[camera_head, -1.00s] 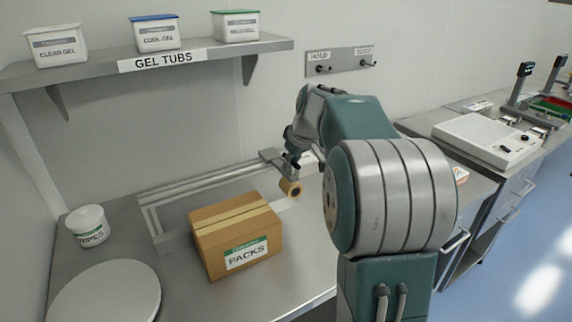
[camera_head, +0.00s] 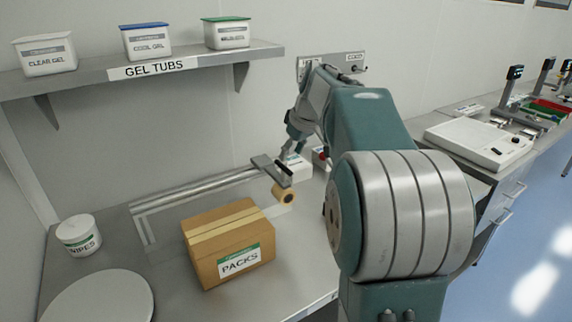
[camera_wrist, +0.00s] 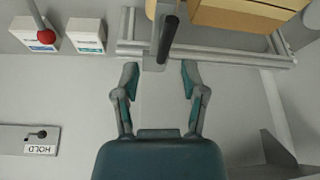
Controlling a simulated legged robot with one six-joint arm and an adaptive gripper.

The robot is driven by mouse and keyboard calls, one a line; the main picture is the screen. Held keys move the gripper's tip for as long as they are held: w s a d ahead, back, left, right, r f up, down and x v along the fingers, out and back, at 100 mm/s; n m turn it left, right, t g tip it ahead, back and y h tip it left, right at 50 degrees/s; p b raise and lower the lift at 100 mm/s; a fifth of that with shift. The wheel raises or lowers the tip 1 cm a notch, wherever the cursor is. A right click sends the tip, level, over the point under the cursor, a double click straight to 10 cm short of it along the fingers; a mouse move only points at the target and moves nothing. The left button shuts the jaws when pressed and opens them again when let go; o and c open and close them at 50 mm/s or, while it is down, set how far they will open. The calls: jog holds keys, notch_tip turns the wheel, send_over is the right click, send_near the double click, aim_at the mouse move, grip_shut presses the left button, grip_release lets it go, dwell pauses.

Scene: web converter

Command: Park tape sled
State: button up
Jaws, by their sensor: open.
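The tape sled (camera_head: 268,168) is a grey plate with a black upright handle (camera_head: 284,167) and a tan tape roll (camera_head: 284,194). It sits at the right end of a grey rail frame (camera_head: 195,188), behind the carton. My gripper (camera_head: 288,152) is just behind and above the handle. In the wrist view, my gripper (camera_wrist: 159,72) is open and empty. The black handle (camera_wrist: 168,40) lies beyond the fingertips, between their lines and nearer the right finger, apart from both. The tape roll is not clear in the wrist view.
A PACKS carton (camera_head: 228,243) stands in front of the rail. A WIPES tub (camera_head: 78,235) and round white disc (camera_head: 98,300) are at left. A gel-tub shelf (camera_head: 150,70) overhangs the bench. A red-knobbed item (camera_wrist: 46,36) and white box (camera_wrist: 86,35) stand beside the sled.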

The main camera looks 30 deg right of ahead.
jog(key=v, duration=0.5)
jog(key=shift+d, duration=0.25)
jog(key=s+a+f+m, duration=0.1)
jog(key=s+a+f, duration=0.1)
jog(key=s+a, duration=1)
jog(key=s+a+f+m+t, duration=0.1)
jog(key=s+a+f, duration=0.8)
jog(key=s+f, duration=0.1)
jog(key=shift+s+a+f+h, duration=0.25)
jog(key=shift+s+h, duration=0.15)
jog(key=shift+s, duration=0.4)
dwell(0.4)
